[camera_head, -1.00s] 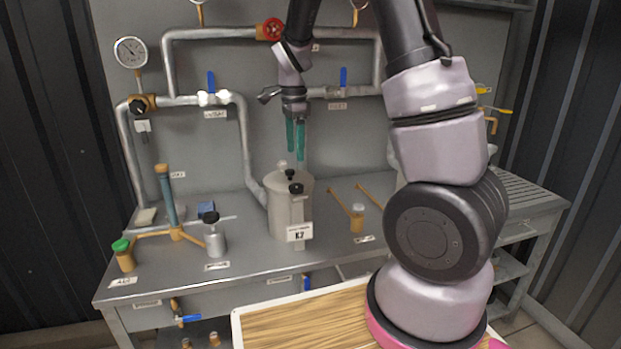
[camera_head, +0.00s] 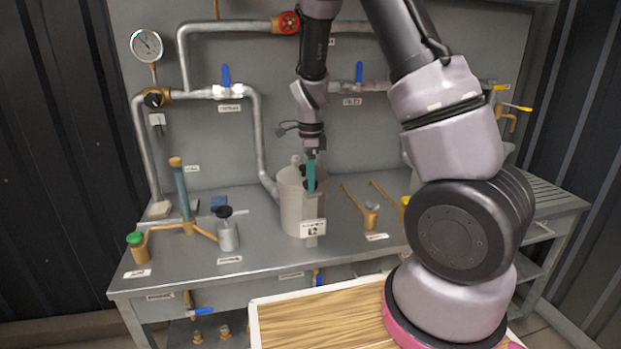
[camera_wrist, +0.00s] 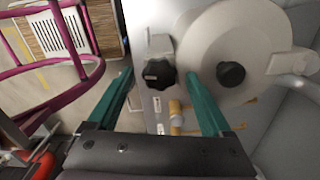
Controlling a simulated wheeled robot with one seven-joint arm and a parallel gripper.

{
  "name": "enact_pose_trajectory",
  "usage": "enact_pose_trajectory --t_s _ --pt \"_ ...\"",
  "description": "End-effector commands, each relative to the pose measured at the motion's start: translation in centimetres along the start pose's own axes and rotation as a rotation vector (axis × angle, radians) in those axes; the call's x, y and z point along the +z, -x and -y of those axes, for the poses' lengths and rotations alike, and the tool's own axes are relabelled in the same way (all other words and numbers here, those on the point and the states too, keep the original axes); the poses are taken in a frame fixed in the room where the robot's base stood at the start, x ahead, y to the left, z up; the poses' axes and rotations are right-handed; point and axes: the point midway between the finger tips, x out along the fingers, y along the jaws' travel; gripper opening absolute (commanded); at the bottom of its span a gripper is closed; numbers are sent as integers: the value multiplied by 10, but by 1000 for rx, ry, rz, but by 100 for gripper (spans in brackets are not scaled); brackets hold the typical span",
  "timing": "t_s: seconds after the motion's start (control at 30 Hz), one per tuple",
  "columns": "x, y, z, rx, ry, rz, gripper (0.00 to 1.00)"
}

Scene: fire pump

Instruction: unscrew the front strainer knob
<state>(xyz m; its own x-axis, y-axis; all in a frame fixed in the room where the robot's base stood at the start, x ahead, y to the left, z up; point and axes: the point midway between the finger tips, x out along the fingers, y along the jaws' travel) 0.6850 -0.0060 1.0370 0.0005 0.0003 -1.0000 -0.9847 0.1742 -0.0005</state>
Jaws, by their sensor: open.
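The strainer is a pale grey pot (camera_head: 290,212) on the bench, with a labelled bracket at its front. In the wrist view, its front knob (camera_wrist: 158,73), black and lobed, sits on that bracket beside the round lid (camera_wrist: 212,50). My gripper (camera_head: 311,188) points down over the front of the strainer. Its green fingers are open, and in the wrist view their tips (camera_wrist: 160,76) lie on either side of the front knob, apart from it. In the head view the fingers mostly hide that knob.
A grey bottle (camera_head: 228,232) and a brass pipe fitting with a green cap (camera_head: 135,238) stand left of the strainer. A small brass fitting (camera_head: 370,217) is to its right. Pipes with blue-handled valves (camera_head: 226,78) run along the back panel. A wooden-topped surface (camera_head: 320,322) is in front.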

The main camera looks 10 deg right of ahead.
Motion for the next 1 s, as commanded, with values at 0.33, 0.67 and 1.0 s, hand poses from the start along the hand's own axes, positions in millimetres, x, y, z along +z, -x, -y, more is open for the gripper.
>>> enact_pose_trajectory --t_s 0.33,0.67,1.0 --pt "0 -3 0 0 1 0 72" --pt "0 -3 0 0 4 0 0" --pt "0 -3 0 0 119 0 0"
